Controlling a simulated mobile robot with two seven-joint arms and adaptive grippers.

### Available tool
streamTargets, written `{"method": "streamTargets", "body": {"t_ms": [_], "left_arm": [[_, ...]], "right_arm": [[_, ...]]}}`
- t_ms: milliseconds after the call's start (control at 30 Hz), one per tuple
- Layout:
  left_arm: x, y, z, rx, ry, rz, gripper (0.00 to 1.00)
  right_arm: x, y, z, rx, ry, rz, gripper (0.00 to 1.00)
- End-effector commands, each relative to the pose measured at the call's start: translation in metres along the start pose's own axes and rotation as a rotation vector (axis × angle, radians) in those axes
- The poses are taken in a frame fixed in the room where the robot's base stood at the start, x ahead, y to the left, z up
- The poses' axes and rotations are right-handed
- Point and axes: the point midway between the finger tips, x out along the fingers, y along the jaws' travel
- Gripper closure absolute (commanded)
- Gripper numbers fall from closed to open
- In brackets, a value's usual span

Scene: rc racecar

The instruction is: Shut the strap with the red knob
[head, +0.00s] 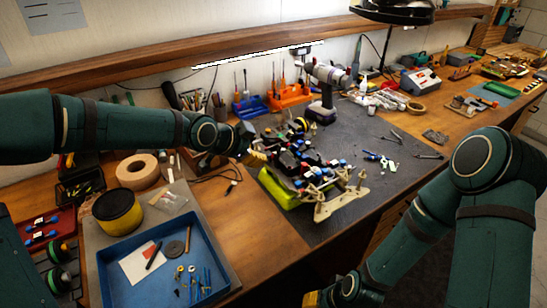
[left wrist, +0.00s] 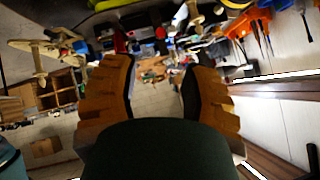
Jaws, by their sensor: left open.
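The RC car (head: 297,160), a dark chassis with blue and red small parts and a lime-green side, rests on a tan stand (head: 340,202) on the dark mat. Small red spots show on the car; which one is the strap's red knob, and how the strap lies, I cannot tell. My left gripper (head: 258,158) is at the car's left end, above or beside it. In the left wrist view its two brown fingers (left wrist: 158,75) stand apart with nothing between them. Part of the car (left wrist: 140,30) shows beyond them. My right gripper (head: 314,298) is low at the bottom edge, away from the car, its fingers barely visible.
A drill (head: 322,92) and an orange tool holder (head: 290,94) stand behind the car. A blue tray (head: 118,252), yellow-black tin (head: 118,210) and tape roll (head: 138,170) are at left. Pliers and small parts lie on the mat (head: 375,180), whose front right is mostly clear.

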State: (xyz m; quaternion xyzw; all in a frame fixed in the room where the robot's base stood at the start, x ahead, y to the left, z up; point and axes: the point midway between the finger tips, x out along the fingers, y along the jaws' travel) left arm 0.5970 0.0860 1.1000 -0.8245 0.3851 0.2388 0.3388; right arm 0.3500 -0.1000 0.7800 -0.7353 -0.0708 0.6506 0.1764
Motion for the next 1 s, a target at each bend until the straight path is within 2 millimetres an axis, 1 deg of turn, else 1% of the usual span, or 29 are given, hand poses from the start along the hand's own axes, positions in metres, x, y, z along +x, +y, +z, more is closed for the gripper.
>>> {"method": "streamTargets", "body": {"t_ms": [33,300,400,500,700,1000], "left_arm": [[0.010,0.002,0.000,0.002,0.002,0.003,0.54],[0.058,0.002,0.000,0.002,0.001,0.003,0.54],[0.074,0.002,0.000,0.001,0.000,0.003,0.54],[0.086,0.001,0.000,0.001,0.000,0.002,0.54],[0.097,0.000,0.000,0.000,-0.001,0.001,0.54],[0.098,0.000,0.000,-0.001,-0.001,0.000,0.55]], "right_arm": [[0.005,0.002,0.002,-0.001,-0.003,0.000,0.54],[0.016,0.006,0.007,-0.004,-0.014,-0.001,0.54],[0.019,0.007,0.008,-0.005,-0.018,-0.002,0.54],[0.021,0.008,0.008,-0.005,-0.018,-0.002,0.54],[0.022,0.008,0.008,-0.006,-0.017,-0.002,0.54],[0.022,0.008,0.008,-0.006,-0.017,-0.002,0.54]]}}
